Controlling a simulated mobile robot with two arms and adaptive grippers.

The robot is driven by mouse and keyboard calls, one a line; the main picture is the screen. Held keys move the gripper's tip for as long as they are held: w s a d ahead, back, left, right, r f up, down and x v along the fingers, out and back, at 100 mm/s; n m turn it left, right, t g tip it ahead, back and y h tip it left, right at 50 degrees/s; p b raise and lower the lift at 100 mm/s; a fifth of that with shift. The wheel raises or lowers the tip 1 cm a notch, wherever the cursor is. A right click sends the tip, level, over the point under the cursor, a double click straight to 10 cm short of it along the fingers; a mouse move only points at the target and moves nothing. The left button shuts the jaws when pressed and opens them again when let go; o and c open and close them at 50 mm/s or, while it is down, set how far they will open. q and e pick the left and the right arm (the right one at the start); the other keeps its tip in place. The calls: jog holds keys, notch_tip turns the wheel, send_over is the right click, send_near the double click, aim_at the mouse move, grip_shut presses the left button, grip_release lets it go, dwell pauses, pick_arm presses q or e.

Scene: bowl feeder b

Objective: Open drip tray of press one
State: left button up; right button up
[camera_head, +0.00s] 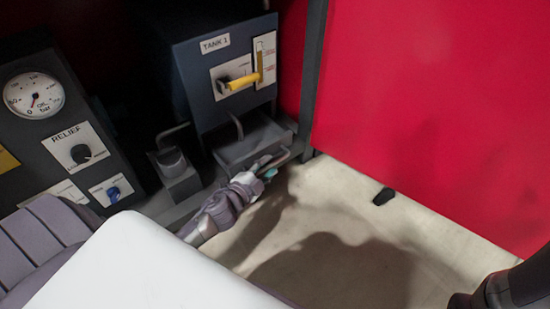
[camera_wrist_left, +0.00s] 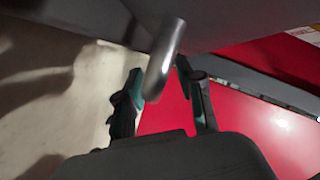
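The grey drip tray (camera_head: 250,143) sits low under the dark box labelled TANK 1 (camera_head: 215,60). Its bar handle (camera_head: 285,158) sticks out in front. My left gripper (camera_head: 265,167) is at this handle. In the left wrist view the metal handle (camera_wrist_left: 163,62) lies between the two fingers of the left gripper (camera_wrist_left: 161,68), which are close on both sides of it. My right gripper cannot be made out; only a dark arm part shows at the lower right of the head view.
The tank box carries a yellow lever (camera_head: 243,81). A panel with an oil gauge (camera_head: 33,95) and a relief knob (camera_head: 80,153) stands at the left. A small grey block (camera_head: 174,170) stands left of the tray. A red wall (camera_head: 440,100) rises at the right.

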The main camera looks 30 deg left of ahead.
pick_arm(q)
jog(key=shift+w+f, duration=0.1)
jog(key=shift+w, duration=0.3)
grip_shut()
